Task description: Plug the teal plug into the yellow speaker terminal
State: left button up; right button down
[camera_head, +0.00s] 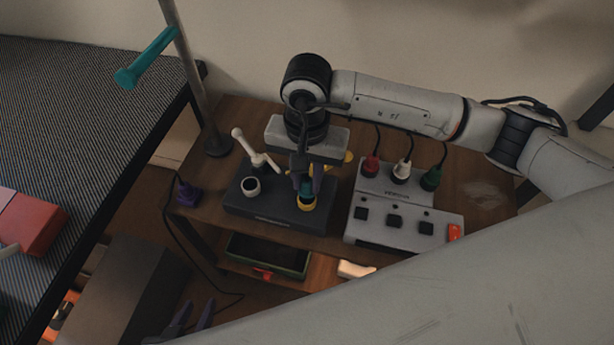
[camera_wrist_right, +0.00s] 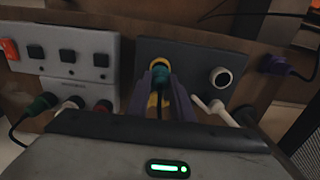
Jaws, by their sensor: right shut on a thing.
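The teal plug (camera_head: 306,188) is between the fingers of my right gripper (camera_head: 307,175), which is shut on it. The plug also shows in the right wrist view (camera_wrist_right: 161,78), with a dark cable running from it. It is upright over the yellow speaker terminal (camera_head: 307,205), on the dark terminal box (camera_head: 275,212). Its lower end meets the yellow ring; how deep it sits is hidden. Yellow also shows beside the fingers in the right wrist view (camera_wrist_right: 154,99). My left gripper (camera_head: 193,320) is low at the bottom left, its fingers apart and empty.
A white terminal (camera_head: 251,187) and a white lever-like part (camera_head: 254,151) are left of the plug. A grey switch box (camera_head: 403,212) with red, white and green plugs stands to the right. A purple plug (camera_head: 187,194) lies at the left shelf edge. A pole (camera_head: 194,85) rises behind.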

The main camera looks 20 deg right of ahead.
pick_arm(q)
jog(key=shift+w+d+f+b, duration=0.1)
jog(key=shift+d+f+b, duration=0.05)
jog(key=shift+f+b, duration=0.25)
pick_arm(e)
jog(key=shift+f, duration=0.45)
